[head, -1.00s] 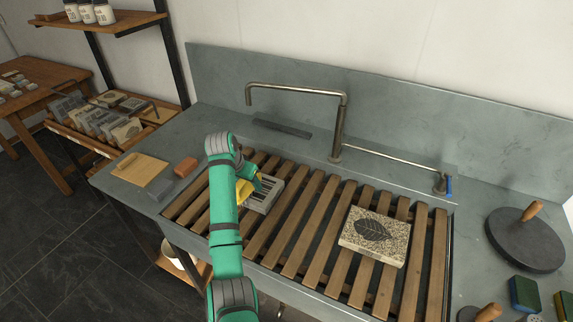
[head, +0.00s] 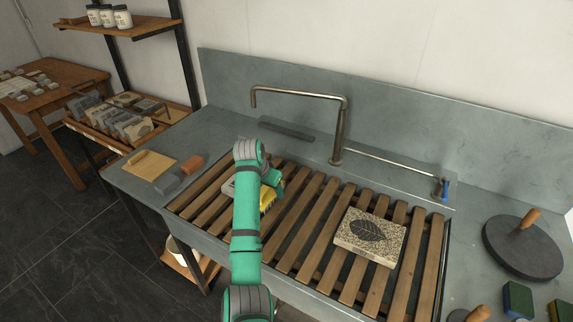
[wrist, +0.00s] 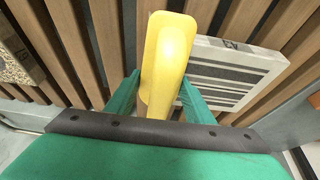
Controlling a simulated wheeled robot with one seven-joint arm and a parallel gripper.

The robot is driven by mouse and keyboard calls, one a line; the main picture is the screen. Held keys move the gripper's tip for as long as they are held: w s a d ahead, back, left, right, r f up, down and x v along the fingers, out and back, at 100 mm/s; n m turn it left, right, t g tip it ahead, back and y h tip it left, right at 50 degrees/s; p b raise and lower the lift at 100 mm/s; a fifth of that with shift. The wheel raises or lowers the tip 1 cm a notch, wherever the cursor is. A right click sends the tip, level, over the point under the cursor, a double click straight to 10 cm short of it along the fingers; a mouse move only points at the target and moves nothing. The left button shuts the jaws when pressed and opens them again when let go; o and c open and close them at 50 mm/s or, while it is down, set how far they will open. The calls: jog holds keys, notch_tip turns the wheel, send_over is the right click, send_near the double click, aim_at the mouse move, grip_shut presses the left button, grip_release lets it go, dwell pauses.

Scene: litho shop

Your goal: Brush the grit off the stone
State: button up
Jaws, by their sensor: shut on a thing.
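My gripper (head: 270,182) is shut on a yellow brush (head: 267,199), whose smooth handle (wrist: 168,55) fills the middle of the wrist view. The brush is over the slatted rack, at the right side of a pale stone with dark stripes (head: 229,187). My arm hides much of this stone in the head view; its striped face shows right of the brush in the wrist view (wrist: 225,72). I cannot tell whether the bristles touch it. A second stone (head: 370,237), with a dark leaf picture and a speckled face, lies flat on the rack further right.
The wooden slats (head: 300,225) span the grey sink, with a tap (head: 340,135) behind. A wooden board (head: 150,166), a reddish block (head: 192,162) and a grey block (head: 167,184) lie on the left ledge. A round dark disc with a handle (head: 522,250) and sponges (head: 518,298) are at right.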

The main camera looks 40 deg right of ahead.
jog(key=shift+s+d+r, duration=0.15)
jog(key=shift+s, duration=0.15)
jog(key=shift+w+r, duration=0.15)
jog(key=shift+r, duration=3.75)
jog(key=shift+f, duration=0.1)
